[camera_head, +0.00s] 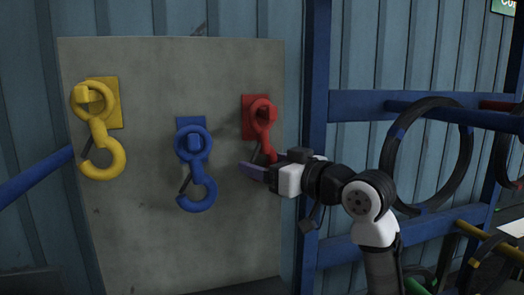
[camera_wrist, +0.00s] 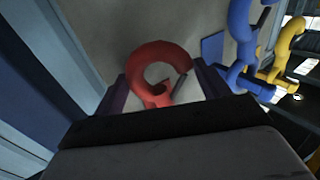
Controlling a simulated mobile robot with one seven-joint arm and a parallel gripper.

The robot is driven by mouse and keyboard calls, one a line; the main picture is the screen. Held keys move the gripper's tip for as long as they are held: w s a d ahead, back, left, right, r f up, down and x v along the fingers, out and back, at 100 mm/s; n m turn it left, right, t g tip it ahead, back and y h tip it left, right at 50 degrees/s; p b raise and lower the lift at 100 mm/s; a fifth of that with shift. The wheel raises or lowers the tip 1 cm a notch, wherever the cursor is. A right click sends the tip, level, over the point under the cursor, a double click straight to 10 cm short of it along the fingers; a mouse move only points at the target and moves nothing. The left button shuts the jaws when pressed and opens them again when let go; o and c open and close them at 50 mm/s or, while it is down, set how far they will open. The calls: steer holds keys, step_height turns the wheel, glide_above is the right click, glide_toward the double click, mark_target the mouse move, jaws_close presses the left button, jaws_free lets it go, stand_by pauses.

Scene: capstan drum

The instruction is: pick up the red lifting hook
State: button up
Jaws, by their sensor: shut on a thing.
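The red lifting hook (camera_head: 265,118) is on the right side of the grey board, its eye at the red square mount (camera_head: 248,118). Its lower part is hidden behind my gripper (camera_head: 256,169) in the head view. In the wrist view the hook's round red curl (camera_wrist: 153,53) and dark latch show between the two fingers of my gripper (camera_wrist: 163,88). My gripper is shut on the red hook. The exact contact is partly hidden by the gripper body.
The grey board (camera_head: 140,220) also carries a yellow hook (camera_head: 101,135) at left and a blue hook (camera_head: 194,170) in the middle. A blue post (camera_head: 316,100) and rack stand close on the right, with a large black ring (camera_head: 388,160) hanging there.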

steer(key=shift+r, duration=0.2)
steer(key=shift+r+b, duration=0.4)
steer(key=shift+r, duration=0.2)
steer(key=s+d+b, duration=0.2)
steer(key=s, duration=0.6)
steer(key=s+d+b, duration=0.3)
steer(key=s, duration=0.6)
steer(key=shift+d, duration=0.3)
